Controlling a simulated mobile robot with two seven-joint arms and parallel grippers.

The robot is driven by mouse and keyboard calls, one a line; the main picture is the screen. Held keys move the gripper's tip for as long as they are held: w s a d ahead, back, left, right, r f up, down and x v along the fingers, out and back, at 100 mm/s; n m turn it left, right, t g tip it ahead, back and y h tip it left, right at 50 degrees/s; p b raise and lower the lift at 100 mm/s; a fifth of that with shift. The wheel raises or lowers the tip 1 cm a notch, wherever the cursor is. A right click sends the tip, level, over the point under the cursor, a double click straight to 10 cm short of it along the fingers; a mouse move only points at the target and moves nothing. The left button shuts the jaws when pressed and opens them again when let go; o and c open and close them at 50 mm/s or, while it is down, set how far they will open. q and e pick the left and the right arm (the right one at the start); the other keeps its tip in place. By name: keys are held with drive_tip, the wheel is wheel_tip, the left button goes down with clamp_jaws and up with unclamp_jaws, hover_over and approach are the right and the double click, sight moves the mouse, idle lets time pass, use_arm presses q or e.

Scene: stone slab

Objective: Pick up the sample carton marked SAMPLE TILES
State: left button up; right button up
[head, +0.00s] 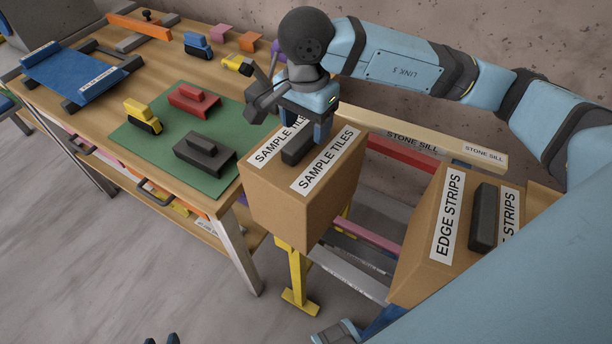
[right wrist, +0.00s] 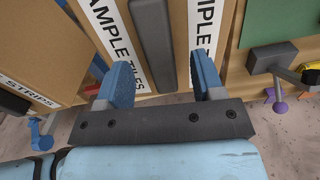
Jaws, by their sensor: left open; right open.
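My right gripper (head: 306,132) is open over the carton top, near the handle's far end. In the right wrist view the handle (right wrist: 152,40) lies between its two blue fingers, with gaps on both sides. I cannot tell how far down the fingers reach. My left gripper (head: 161,340) is open and empty at the bottom edge, mostly out of frame.
A similar carton marked EDGE STRIPS (head: 426,232) stands to the right. The workbench (head: 85,125) holds a green mat (head: 135,150) with tools, a blue tray (head: 75,78) and several blocks. My right arm crosses the right side.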

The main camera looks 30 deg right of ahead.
sight(306, 133)
drive_tip(key=shift+f, duration=1.6)
clamp_jaws()
drive_tip(key=shift+r, duration=0.1)
